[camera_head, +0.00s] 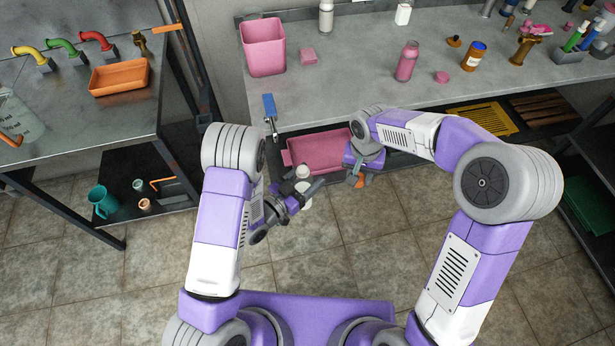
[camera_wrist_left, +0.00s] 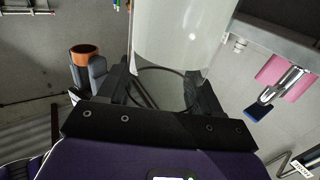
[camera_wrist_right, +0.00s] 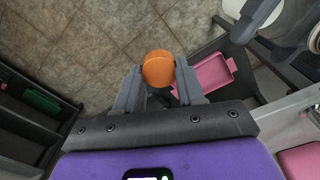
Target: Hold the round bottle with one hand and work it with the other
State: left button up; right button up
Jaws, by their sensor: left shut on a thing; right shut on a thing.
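My left gripper (camera_head: 300,194) is shut on a pale round bottle (camera_wrist_left: 182,38), whose white body also shows between its fingers in the head view (camera_head: 303,172). The bottle is held in the air in front of the bench, and its far end is cut off in the left wrist view. My right gripper (camera_wrist_right: 158,88) is shut on a small round orange cap (camera_wrist_right: 158,68), which also shows in the left wrist view (camera_wrist_left: 84,50). The cap is apart from the bottle, to its right in the head view. Part of the bottle shows at the right wrist view's top right.
A blue-handled tap (camera_head: 269,106) sticks out at the bench's (camera_head: 350,82) front edge. A pink tray (camera_head: 318,150) lies on the lower shelf behind the grippers. A pink bin (camera_head: 264,48) and pink bottle (camera_head: 407,62) stand on the bench. Open floor lies below.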

jog(key=w+a+r+m, duration=0.1)
jog(key=a+r, duration=0.5)
jog(key=a, duration=0.3)
notch_tip(320, 180, up, 5)
jog(key=m, duration=0.1)
send_over(303, 171)
jog(key=shift+f, duration=2)
jog(key=shift+f, duration=0.85)
jog(key=shift+f, duration=0.55)
